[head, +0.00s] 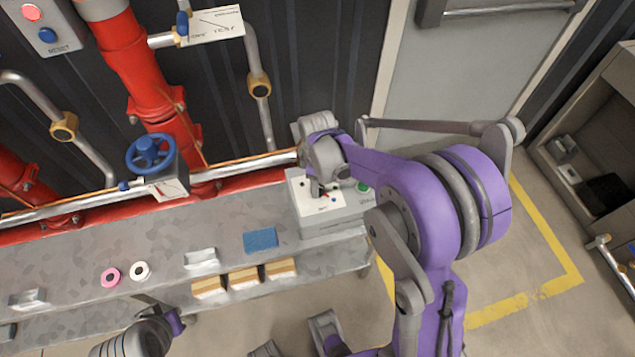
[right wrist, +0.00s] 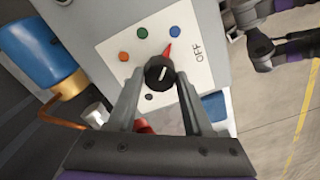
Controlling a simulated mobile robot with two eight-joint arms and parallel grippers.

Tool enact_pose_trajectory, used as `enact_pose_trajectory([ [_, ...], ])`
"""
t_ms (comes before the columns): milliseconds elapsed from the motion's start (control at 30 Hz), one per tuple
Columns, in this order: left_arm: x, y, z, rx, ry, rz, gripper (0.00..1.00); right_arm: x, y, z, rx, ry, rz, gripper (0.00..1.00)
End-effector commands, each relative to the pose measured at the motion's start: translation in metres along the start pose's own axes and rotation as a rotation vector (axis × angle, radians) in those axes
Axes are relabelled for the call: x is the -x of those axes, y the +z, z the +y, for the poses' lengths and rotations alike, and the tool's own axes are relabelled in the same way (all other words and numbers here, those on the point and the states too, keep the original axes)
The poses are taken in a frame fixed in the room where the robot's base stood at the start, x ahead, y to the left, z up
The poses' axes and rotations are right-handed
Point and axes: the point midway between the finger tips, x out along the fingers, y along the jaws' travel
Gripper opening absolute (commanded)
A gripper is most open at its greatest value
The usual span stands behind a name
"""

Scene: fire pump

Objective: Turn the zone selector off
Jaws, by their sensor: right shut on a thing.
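The zone selector is a black knob (right wrist: 160,73) with a white line and a red pointer, on the white face plate of a grey box (head: 330,222). In the right wrist view the pointer aims toward the blue dot, with the OFF label (right wrist: 198,51) to its right. Orange and green dots lie to the left. My right gripper (right wrist: 160,88) is shut on the knob, one finger on each side. In the head view my right gripper (head: 318,188) is at the box's top face and hides most of the knob. My left gripper (head: 155,308) is low at left, its jaws unclear.
The box stands at the right end of a grey bench (head: 80,262). A blue pad (head: 260,240), wooden blocks (head: 243,278) and pink and white rings lie left of it. Red pipes and a blue handwheel (head: 149,154) stand behind. Floor to the right is open.

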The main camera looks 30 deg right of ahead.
Motion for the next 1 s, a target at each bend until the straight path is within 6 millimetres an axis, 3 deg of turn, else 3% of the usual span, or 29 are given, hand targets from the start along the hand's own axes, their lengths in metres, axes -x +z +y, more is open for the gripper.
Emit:
enact_pose_trajectory([
  [100,0.0,0.0,0.0,0.0,0.0,0.0,0.0,0.0,0.0,0.0,0.0,0.0,0.0,0.0],
  [467,-0.002,0.001,0.0,0.0,0.0,-0.001,0.0,0.0,0.0,0.0,-0.067,0.0,0.0,0.0],
  [1000,-0.011,0.006,0.0,0.0,0.0,-0.004,0.0,0.0,0.0,0.001,-0.49,0.0,0.0,0.0],
])
